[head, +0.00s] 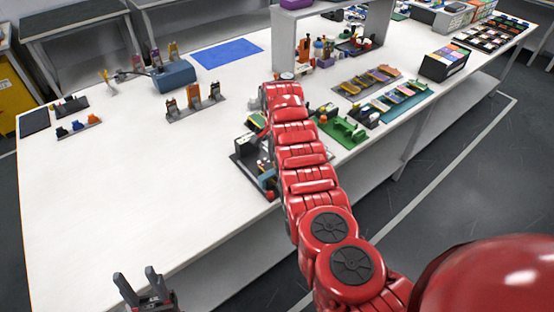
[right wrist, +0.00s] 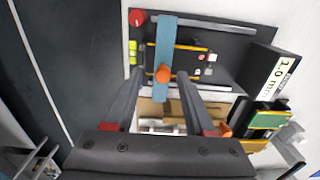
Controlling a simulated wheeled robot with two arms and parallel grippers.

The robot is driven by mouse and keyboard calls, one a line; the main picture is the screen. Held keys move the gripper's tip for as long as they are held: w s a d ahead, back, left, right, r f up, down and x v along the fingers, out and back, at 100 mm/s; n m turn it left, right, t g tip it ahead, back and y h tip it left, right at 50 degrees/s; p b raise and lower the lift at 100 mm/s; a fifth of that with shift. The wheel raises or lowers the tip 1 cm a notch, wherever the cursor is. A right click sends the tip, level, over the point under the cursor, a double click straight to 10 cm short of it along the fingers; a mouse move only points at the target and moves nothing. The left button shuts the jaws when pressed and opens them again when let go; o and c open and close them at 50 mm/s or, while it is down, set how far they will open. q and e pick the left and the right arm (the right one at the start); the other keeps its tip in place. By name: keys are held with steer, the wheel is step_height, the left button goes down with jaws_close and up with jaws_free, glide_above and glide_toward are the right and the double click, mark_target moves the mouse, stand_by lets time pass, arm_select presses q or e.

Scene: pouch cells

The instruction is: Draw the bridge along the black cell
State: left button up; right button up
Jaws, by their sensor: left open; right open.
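The bridge (right wrist: 166,40) is a blue-grey bar with an orange knob (right wrist: 163,74), in the right wrist view. It lies across the black cell (right wrist: 190,66), a dark flat piece with yellow-orange edges, on a dark fixture plate (right wrist: 228,42). My right gripper (right wrist: 156,76) is open, its fingers on either side of the knob; contact cannot be told. In the head view the fixture (head: 243,166) is partly hidden behind my red right arm, as is the right gripper. My left gripper (head: 139,284) is open and empty at the front table edge.
A block marked 1.0 mm (right wrist: 278,76) stands at the fixture's right end. A red knob (right wrist: 137,17) and a green-yellow piece (right wrist: 133,51) are at its left. A green stand (head: 343,130) is right of my arm.

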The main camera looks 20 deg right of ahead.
steer(key=shift+a, duration=0.1)
steer(key=shift+w+r, duration=0.1)
step_height(320, 180, up, 17)
steer(key=b, duration=0.1)
stand_by(0.4)
stand_by(0.4)
